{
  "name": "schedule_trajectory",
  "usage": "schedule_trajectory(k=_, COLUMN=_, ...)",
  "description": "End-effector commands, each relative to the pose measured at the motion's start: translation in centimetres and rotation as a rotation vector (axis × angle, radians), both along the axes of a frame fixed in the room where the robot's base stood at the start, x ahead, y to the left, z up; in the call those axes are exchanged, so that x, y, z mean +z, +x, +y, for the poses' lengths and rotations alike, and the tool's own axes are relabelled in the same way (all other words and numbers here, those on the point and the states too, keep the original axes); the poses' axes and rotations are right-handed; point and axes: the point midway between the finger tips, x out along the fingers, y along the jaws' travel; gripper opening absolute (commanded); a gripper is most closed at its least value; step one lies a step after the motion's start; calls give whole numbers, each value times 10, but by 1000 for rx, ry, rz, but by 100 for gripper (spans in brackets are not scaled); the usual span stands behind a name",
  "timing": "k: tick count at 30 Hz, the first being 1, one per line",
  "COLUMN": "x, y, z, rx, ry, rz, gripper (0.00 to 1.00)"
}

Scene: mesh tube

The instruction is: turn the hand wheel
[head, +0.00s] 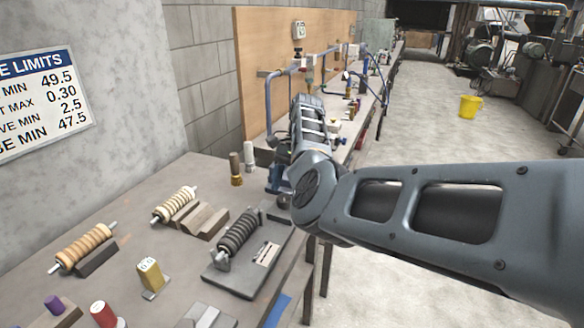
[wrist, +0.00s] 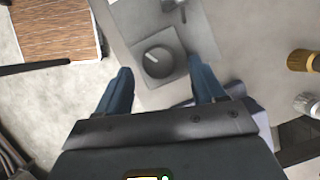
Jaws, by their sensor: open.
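A round dark grey knob with a pale line across it, which looks like the hand wheel (wrist: 158,61), sits on a square grey plate (wrist: 170,38) in the wrist view. My gripper (wrist: 162,68) is open, with one blue finger on each side below the wheel in the picture. No contact between fingers and wheel shows, and I cannot tell the height gap.
The bench (head: 190,262) holds a dark spring on a fixture (head: 240,236), tan ribbed rollers (head: 82,247), a brass block (head: 150,276) and a brass-based cylinder (head: 236,170). Blue pipes (head: 270,105) rise behind. Floor lies open to the right, with a yellow bucket (head: 469,106).

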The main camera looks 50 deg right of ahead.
Motion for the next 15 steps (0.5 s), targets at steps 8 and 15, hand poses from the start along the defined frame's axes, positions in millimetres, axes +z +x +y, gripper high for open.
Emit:
schedule_trajectory(k=8, x=36, y=2, z=-12, rx=1, ry=6, rz=0, gripper=69)
schedule_trajectory(k=15, x=48, y=1, z=-18, rx=2, ry=6, rz=4, gripper=69)
